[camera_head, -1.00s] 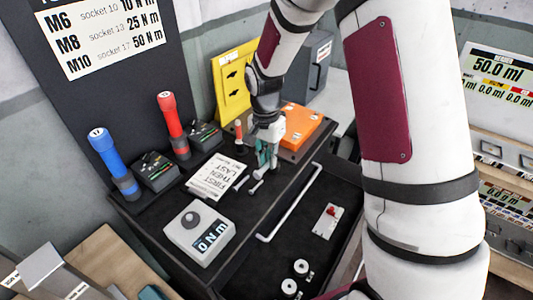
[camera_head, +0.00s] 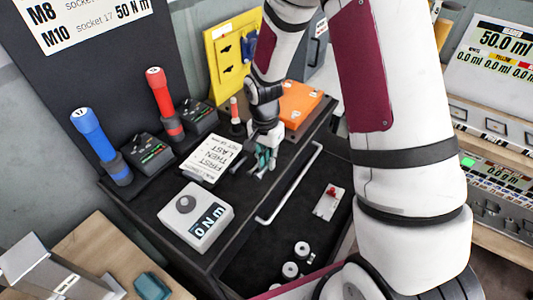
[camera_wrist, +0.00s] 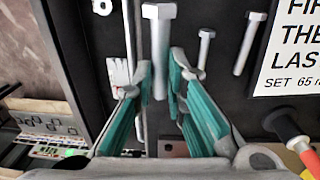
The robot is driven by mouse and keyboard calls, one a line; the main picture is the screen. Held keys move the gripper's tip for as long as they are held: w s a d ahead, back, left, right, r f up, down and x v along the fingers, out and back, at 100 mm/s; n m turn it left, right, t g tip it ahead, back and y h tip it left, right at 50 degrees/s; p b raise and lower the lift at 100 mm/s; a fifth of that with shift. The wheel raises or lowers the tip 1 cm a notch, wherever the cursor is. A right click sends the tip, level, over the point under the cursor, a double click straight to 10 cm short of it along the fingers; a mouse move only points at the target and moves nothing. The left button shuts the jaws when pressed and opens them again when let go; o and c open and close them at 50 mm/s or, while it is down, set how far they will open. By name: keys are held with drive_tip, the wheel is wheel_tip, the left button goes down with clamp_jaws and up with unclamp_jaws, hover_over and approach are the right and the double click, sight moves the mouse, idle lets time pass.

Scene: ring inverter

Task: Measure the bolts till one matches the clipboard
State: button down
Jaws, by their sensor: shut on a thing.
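My gripper (camera_head: 262,165) is over the black bench top, low near its front edge. In the wrist view its green-padded fingers (camera_wrist: 161,75) are shut on a silver hex-head bolt (camera_wrist: 159,45), whose head points away from the palm. This bolt looks larger and nearer than the others; I cannot tell whether it is clear of the bench. Two more bolts, a thin one (camera_wrist: 205,47) and a longer one (camera_wrist: 249,43), lie to its right. The clipboard sheet (camera_head: 212,157), reading FIRST THEN LAST, lies left of the gripper; its edge also shows in the wrist view (camera_wrist: 290,50).
A torque display box (camera_head: 196,216) stands at the bench's near left. Blue (camera_head: 100,145) and red (camera_head: 164,105) drivers stand behind it. An orange case (camera_head: 299,103) is behind the gripper.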

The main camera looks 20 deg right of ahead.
drive_tip(key=shift+f+b, duration=0.8)
drive_tip(key=shift+f, duration=1.4)
drive_tip(key=c, duration=1.5)
unclamp_jaws()
drive_tip(key=shift+c, duration=0.2)
wheel_tip(320, 180, up, 12)
wheel_tip(320, 180, up, 14)
drive_tip(key=n+t, duration=0.2)
drive_tip(key=n, duration=0.3)
hover_over(267, 176)
drive_tip(key=s, duration=0.7)
drive_tip(key=s+r+n+t, duration=0.3)
drive_tip(key=s+r+n, duration=0.2)
drive_tip(key=s, duration=0.8)
wheel_tip(267, 176, up, 2)
drive_tip(key=shift+d+r+n+t, duration=0.2)
drive_tip(key=shift+n+t, duration=0.1)
drive_tip(key=shift+n, duration=0.1)
